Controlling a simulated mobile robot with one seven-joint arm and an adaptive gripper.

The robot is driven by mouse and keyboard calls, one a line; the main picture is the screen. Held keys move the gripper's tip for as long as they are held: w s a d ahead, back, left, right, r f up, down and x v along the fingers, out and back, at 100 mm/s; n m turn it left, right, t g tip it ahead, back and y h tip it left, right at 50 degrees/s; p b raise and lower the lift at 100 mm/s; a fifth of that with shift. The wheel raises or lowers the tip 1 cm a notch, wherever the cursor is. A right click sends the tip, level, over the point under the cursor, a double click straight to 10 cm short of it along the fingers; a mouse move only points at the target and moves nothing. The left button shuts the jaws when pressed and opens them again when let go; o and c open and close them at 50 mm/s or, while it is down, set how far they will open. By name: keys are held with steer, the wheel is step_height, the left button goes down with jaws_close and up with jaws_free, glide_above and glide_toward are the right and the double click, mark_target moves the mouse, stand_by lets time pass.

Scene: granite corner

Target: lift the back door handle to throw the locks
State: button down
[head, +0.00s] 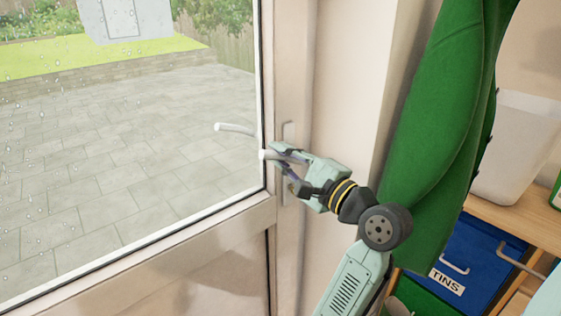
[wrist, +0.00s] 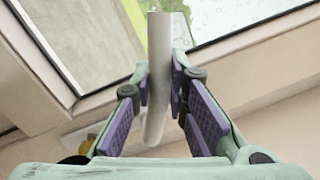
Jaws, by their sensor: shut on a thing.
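The white back door handle (head: 265,155) shows in the head view, its free end sticking out left past my gripper (head: 277,158). My gripper is shut on the handle, with a finger on each side of it. In the wrist view the handle (wrist: 158,60) runs lengthwise between the purple-padded fingers. The pale plate (head: 288,130) behind it is partly hidden by my gripper. The handle looks roughly level, but its exact angle is hard to tell. The door (head: 150,245) appears closed against its frame.
An outside handle (head: 235,128) shows through the wet glass. A green hanging cloth (head: 435,120) is close to the right of my arm. Further right are a pale bin (head: 515,150) on a wooden shelf and a blue box marked TINS (head: 475,262). Paving lies outside.

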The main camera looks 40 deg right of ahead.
steer(key=shift+d+r+m, duration=0.35)
steer(key=shift+r+m, duration=0.05)
steer(key=shift+m, duration=0.6)
steer(key=c, duration=1.5)
jaws_free()
steer(key=shift+r, duration=0.1)
steer(key=s, duration=0.4)
steer(key=s+d+f, duration=0.1)
steer(key=s, duration=0.6)
steer(key=shift+s+d+f, duration=0.15)
steer(key=shift+s+f, duration=0.05)
steer(key=shift+s, duration=0.2)
